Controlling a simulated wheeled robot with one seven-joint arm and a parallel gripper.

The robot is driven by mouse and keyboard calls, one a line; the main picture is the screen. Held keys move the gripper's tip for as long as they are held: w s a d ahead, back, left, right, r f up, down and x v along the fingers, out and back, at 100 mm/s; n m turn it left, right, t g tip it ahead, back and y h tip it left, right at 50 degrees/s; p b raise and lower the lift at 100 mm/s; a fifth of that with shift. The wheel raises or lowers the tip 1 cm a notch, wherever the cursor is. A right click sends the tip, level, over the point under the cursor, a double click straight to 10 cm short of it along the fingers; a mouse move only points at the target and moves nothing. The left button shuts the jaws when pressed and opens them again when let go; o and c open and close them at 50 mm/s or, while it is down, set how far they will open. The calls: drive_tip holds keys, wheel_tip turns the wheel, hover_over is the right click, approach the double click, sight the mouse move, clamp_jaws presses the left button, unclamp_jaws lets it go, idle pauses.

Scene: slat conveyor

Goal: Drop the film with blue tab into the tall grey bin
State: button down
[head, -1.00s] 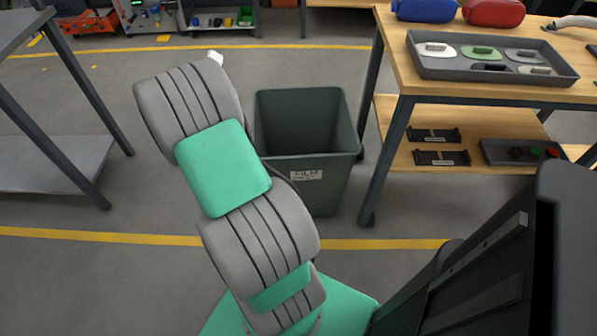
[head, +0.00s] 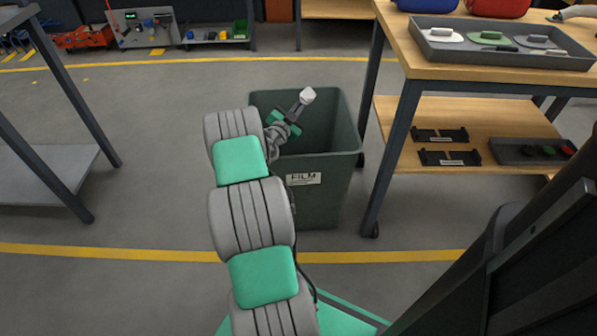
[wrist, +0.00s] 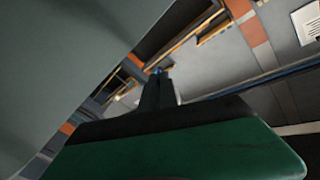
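The tall grey bin (head: 318,200) stands on the floor right of my arm, with a white FILM label on its front. My gripper (head: 302,103) is over the bin's open mouth, angled up and to the right. A small whitish piece, which looks like the film (head: 307,95), is at its tip. In the wrist view the dark fingers (wrist: 157,85) are close together, and a small blue spot, likely the blue tab (wrist: 156,71), shows at their tips. Most of the film cannot be made out.
A wooden table (head: 400,55) with a grey tray (head: 425,50) and a lower shelf stands close right of the bin. A grey rack (head: 60,170) is at the left. A pale surface fills the wrist view's left; I cannot tell what it is.

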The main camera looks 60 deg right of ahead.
wheel_tip(320, 180, down, 2)
drive_tip(key=shift+f, duration=0.1)
drive_tip(key=c, duration=1.6)
unclamp_jaws()
drive_tip(key=shift+o, duration=0.2)
drive_tip(key=s+a+r+p, duration=0.2)
drive_tip(key=s+a+r, duration=0.1)
drive_tip(key=a+r, duration=0.3)
drive_tip(key=s+a+r+p, duration=0.2)
drive_tip(key=s+a+r, duration=0.1)
drive_tip(key=a+r, duration=0.3)
drive_tip(key=shift+s+a+r, duration=0.25)
drive_tip(key=shift+s+r, duration=0.05)
drive_tip(key=shift+r, duration=0.2)
